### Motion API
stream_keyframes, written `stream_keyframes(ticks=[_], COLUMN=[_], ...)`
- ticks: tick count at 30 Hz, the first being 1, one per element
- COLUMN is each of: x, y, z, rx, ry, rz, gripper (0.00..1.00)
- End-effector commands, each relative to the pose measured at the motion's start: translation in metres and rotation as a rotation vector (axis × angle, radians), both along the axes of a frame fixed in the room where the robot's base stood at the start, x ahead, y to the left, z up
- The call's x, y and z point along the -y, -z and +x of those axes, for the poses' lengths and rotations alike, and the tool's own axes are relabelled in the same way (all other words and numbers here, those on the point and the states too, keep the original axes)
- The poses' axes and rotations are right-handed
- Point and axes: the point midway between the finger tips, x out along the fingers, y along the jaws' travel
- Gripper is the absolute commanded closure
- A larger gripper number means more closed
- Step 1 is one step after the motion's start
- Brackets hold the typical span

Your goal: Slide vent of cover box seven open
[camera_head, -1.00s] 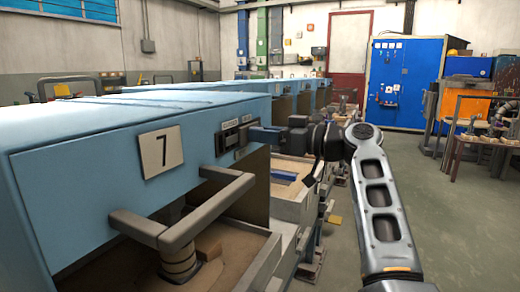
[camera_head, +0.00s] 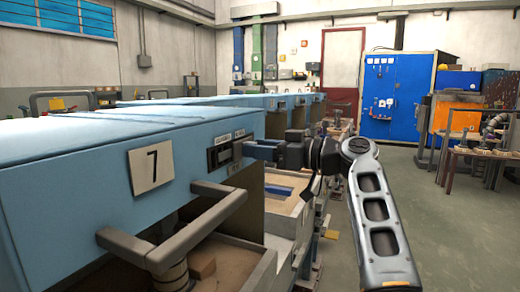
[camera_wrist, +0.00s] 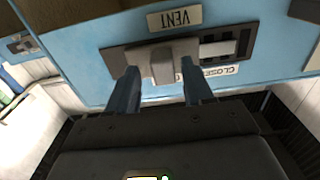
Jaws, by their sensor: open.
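The blue cover box seven (camera_head: 90,190) fills the left of the head view, with a "7" plate (camera_head: 151,164) on its front. Its vent (camera_head: 222,152) is a dark slot panel right of that plate. In the wrist view, upside down, the grey vent tab (camera_wrist: 162,64) sits on a dark plate, with slats showing to its right. A VENT label (camera_wrist: 174,17) is above it and a CLOSED label (camera_wrist: 220,71) is below right. My gripper (camera_wrist: 161,92) is open, one finger on each side of the tab's width. Contact cannot be told. It also shows in the head view (camera_head: 258,149).
A grey bar handle (camera_head: 200,225) juts from the box front below the vent. A sand-filled tray (camera_head: 240,262) lies under it. More blue boxes (camera_head: 290,101) line up behind. Open floor (camera_head: 450,235) lies to the right.

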Motion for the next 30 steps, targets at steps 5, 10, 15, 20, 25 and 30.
stream_keyframes(ticks=[5, 10, 15, 20, 25, 30], x=[0.024, 0.050, 0.067, 0.072, 0.072, 0.074], y=[0.001, 0.001, 0.001, 0.000, 0.000, 0.013], z=[-0.007, -0.017, -0.023, -0.025, -0.025, -0.025], rx=[0.000, 0.000, 0.000, -0.001, -0.001, -0.019], ry=[0.004, 0.005, 0.004, 0.002, 0.002, 0.022], rz=[0.000, 0.000, 0.001, 0.001, 0.001, -0.004], gripper=[0.49, 0.49, 0.49, 0.49, 0.49, 0.49])
